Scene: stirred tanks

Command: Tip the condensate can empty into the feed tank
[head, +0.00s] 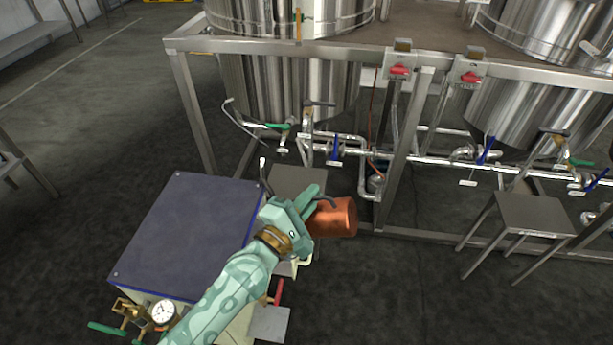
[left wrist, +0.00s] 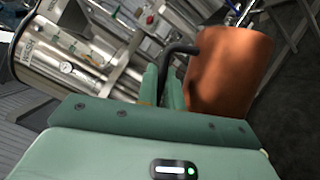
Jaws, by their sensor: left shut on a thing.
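The copper can (head: 334,218), which I take as the condensate can, is held out to the right of my left gripper (head: 312,203). The gripper's fingers are shut on its dark handle, which shows in the left wrist view next to the can (left wrist: 232,72). The can hangs in the air, clear of the stool behind it. I cannot tell its exact tilt, and its inside is hidden. A large steel tank (head: 290,85) stands in the frame behind, with another steel tank (head: 530,100) at the right. I cannot tell which one is the feed tank. My right gripper is out of view.
A box with a dark blue-grey top (head: 185,235) stands left of my arm, with a pressure gauge (head: 163,312) at its front. Small steel stools (head: 298,179) (head: 535,213) stand before the piping. Valves and pipes (head: 420,157) run under the tanks. Floor at lower right is clear.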

